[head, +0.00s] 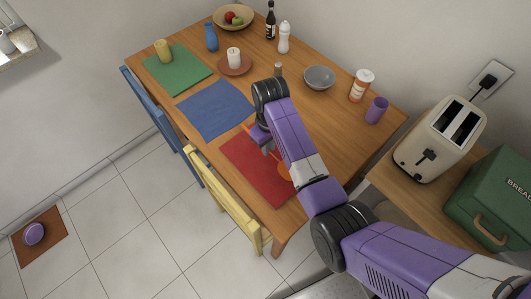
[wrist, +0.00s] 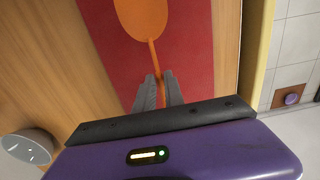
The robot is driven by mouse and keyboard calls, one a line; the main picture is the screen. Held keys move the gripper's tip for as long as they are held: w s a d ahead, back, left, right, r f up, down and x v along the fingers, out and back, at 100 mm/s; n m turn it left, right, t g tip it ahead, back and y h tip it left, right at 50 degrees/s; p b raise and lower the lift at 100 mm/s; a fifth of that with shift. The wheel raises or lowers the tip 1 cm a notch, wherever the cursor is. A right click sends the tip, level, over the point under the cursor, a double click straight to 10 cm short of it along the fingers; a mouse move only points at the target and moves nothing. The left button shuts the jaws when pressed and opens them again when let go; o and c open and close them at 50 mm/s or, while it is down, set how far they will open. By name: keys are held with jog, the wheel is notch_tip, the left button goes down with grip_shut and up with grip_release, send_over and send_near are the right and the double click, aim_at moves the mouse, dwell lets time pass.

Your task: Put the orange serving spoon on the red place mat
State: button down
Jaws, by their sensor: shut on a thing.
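The orange serving spoon (wrist: 141,16) shows in the wrist view with its round bowl away from my gripper and its thin handle running back between the fingers. My gripper (wrist: 158,92) is shut on the handle. The red place mat also fills the middle of the wrist view (wrist: 192,55). I cannot tell whether the spoon touches the mat.
A blue mat (head: 215,110) and a green mat (head: 177,69) lie farther along the wooden table. A yellow chair (head: 225,203) stands at its near edge. A grey bowl (head: 319,78), a pill bottle (head: 361,86) and a purple cup (head: 377,110) stand behind my arm.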

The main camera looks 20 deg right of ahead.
aim_at(268, 158)
jog(key=shift+f+b, duration=1.95)
jog(key=shift+f, duration=0.35)
jog(key=shift+r, duration=0.15)
jog(key=c, duration=1.9)
grip_release()
jog(key=o, duration=0.5)
jog(key=shift+c, duration=0.2)
